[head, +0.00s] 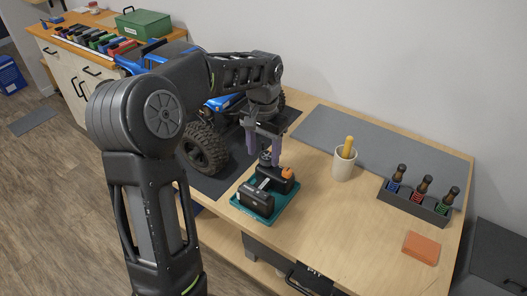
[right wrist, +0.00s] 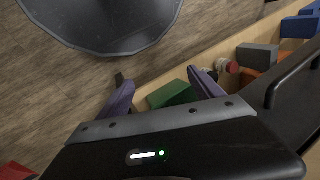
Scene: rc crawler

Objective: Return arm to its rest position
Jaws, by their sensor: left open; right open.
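My left arm (head: 150,200) reaches in from the left in the head view, bent over the workbench. Its gripper (head: 264,152) points down with two purple fingers apart, above a teal tray (head: 236,208). The tray holds dark parts (head: 257,200) and an orange-topped piece (head: 288,173). The fingertips are close to the parts; I cannot tell whether they touch. In the right wrist view, my right gripper (right wrist: 162,92) has its purple fingers apart with nothing between them, near a wood-edged drawer (right wrist: 150,85). My right arm is not seen in the head view.
A blue crawler with a big tyre (head: 204,149) stands behind my left arm. A cream cup (head: 344,164), a bottle rack (head: 412,203) and an orange pad (head: 422,248) are on the bench's right. The drawer holds a green block (right wrist: 172,94) and other coloured pieces.

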